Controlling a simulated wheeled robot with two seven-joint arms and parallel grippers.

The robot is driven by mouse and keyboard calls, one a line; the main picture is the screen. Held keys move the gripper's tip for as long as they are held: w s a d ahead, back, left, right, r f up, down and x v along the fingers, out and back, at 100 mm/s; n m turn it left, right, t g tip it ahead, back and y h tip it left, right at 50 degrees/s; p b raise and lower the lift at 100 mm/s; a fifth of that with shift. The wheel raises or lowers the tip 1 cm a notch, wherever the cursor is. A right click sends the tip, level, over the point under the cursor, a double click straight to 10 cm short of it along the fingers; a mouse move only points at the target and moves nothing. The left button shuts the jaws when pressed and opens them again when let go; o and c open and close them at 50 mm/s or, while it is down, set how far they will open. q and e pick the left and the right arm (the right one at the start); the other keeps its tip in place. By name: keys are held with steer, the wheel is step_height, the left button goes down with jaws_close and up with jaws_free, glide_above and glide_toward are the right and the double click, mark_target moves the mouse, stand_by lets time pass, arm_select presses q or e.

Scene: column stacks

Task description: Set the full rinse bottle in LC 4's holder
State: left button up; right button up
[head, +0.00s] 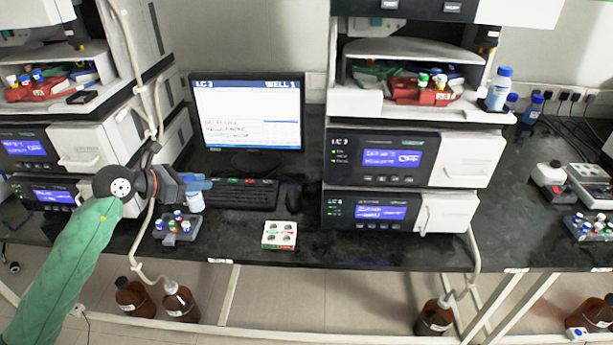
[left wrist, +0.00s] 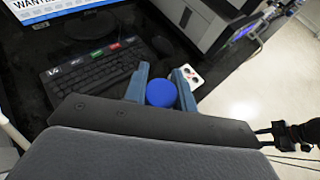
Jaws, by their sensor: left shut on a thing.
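My left gripper (head: 192,182) is shut on a small white bottle (head: 195,201), held in front of the left end of the keyboard. In the left wrist view its round blue cap (left wrist: 161,93) sits between the two blue-grey fingers (left wrist: 163,72). The cap hides the bottle's body there, so its level cannot be told. A similar white bottle with a blue cap (head: 498,90) stands at the right front corner of the stack marked LC 3 (head: 378,160). No LC 4 label is readable.
A monitor (head: 248,115) stands behind the keyboard (head: 238,195). A vial rack (head: 177,228) and a small white box (head: 279,235) lie near the bench's front edge. Another instrument stack (head: 85,150) is at left, with a hanging tube. Brown bottles (head: 180,303) stand below the bench.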

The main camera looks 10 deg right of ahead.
arm_select(q)
steer(key=w+d+f+m+g, duration=0.2)
steer(key=w+d, duration=0.1)
steer(key=d, duration=0.6)
steer(key=s+d+f+m+g+h, duration=0.1)
steer(key=d+f, duration=0.3)
steer(key=f, duration=0.5)
steer(key=shift+f+m+g+h, duration=0.2)
steer(key=shift+m+g+h, duration=0.1)
steer(key=shift+m+g, duration=0.55)
